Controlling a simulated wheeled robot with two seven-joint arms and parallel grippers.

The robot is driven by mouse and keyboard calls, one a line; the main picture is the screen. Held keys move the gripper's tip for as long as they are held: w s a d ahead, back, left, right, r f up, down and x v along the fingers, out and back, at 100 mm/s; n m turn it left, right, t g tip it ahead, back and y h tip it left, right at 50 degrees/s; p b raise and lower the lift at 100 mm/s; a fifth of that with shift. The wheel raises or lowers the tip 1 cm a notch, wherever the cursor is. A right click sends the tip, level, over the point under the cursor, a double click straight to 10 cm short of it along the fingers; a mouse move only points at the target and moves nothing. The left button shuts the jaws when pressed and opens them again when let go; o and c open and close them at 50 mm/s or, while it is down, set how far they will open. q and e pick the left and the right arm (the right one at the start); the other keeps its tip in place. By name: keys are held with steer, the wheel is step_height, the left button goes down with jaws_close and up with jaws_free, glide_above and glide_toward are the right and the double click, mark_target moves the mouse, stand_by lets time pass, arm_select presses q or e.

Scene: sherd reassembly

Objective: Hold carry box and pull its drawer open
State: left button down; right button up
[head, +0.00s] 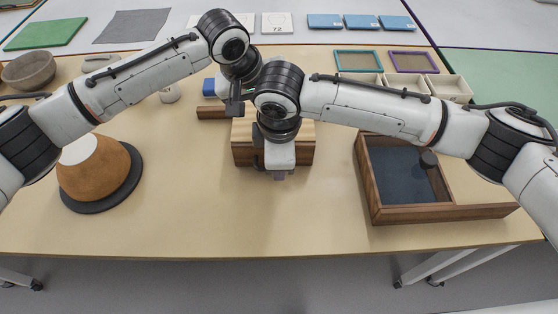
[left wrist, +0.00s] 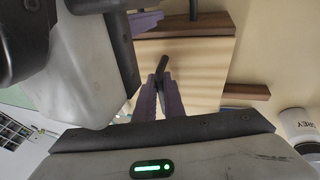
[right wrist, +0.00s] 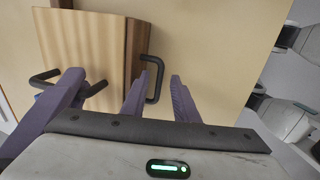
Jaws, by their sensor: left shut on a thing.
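The carry box (head: 243,154), wooden with a pale striped top and darker front, stands mid-table, partly hidden by my arms. It also shows in the right wrist view (right wrist: 85,50), with a black handle on its left and a black drawer handle (right wrist: 160,82) on its front. My left gripper (left wrist: 160,92) is shut on a black handle of the box (left wrist: 162,68). My right gripper (right wrist: 155,95) is open at the front of the box, its purple fingers either side of the drawer handle. The drawer looks closed, though my right gripper covers part of the front.
A wooden tray with a dark bed (head: 400,212) stands to the right. An orange-brown pot (head: 95,170) on a dark disc stands to the left. The table's front is clear.

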steer(key=shift+f, duration=0.25)
jaws_close()
stand_by(1.4)
